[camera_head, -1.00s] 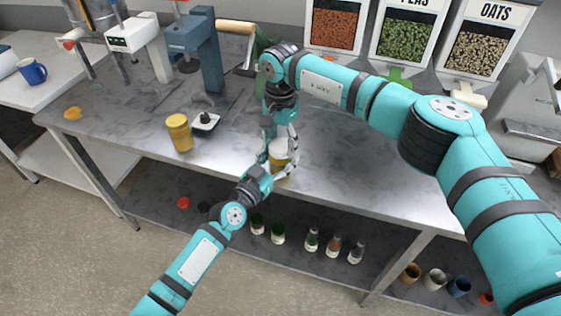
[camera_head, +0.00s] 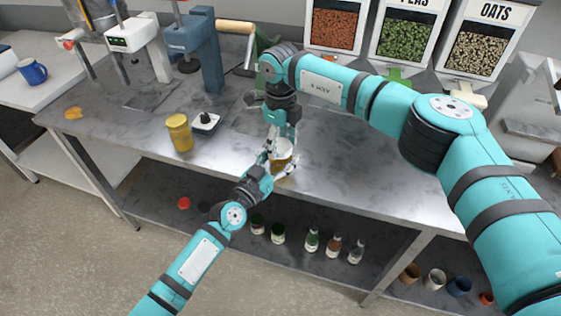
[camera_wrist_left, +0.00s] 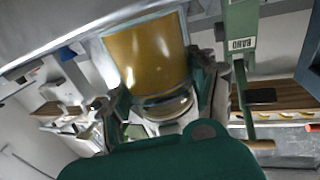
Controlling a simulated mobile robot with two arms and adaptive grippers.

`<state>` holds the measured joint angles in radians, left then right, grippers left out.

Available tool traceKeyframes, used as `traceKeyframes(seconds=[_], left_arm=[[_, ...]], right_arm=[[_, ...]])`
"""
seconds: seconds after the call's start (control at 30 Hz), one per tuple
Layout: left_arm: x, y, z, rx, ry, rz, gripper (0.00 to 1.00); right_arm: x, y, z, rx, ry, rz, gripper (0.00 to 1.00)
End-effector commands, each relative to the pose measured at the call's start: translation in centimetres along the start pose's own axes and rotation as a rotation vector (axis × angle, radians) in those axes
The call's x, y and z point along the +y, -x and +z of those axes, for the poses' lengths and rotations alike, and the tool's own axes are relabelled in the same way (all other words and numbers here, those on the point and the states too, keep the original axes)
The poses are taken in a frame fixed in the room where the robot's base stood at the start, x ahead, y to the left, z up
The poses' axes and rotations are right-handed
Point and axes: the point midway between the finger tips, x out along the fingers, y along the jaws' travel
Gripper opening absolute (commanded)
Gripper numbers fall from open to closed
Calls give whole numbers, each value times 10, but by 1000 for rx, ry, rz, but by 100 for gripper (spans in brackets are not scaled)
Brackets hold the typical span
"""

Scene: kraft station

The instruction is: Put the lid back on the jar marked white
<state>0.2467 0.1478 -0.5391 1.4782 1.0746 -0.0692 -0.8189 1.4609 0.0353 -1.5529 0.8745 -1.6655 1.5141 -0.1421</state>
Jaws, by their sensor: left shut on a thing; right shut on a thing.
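A jar with amber contents (camera_head: 279,164) is held over the front edge of the steel table, in the middle of the head view. My left gripper (camera_head: 277,172) comes in from the lower left and is shut on the jar. The left wrist view shows its amber wall (camera_wrist_left: 148,55) large and close, with a pale ring beside the fingers. My right gripper (camera_head: 281,147) reaches down from above, shut on a whitish piece at the jar's top, which looks like the lid. The fingers hide how lid and rim meet. No marking is readable on the jar.
A yellow jar (camera_head: 180,133) stands to the left, beside a small scale (camera_head: 205,123). A blue-grey press (camera_head: 198,55) stands behind. Several small bottles stand on the lower shelf. The tabletop (camera_head: 345,155) right of the jar is clear.

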Motion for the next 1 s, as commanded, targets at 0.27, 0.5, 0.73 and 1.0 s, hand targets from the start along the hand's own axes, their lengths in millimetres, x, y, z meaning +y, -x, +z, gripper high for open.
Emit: traceKeyframes(seconds=[0.27, 0.5, 0.73, 1.0], left_arm=[[0, 0, 0, 0, 0, 1, 0], [1, 0, 0, 0, 0, 1, 0], [1, 0, 0, 0, 0, 1, 0], [1, 0, 0, 0, 1, 1, 0]], right_arm=[[0, 0, 1, -1, -645, -1, 15], [0, 0, 1, -1, -870, -1, 15], [0, 0, 1, -1, -868, -1, 77], [0, 0, 1, 0, -867, -1, 81]])
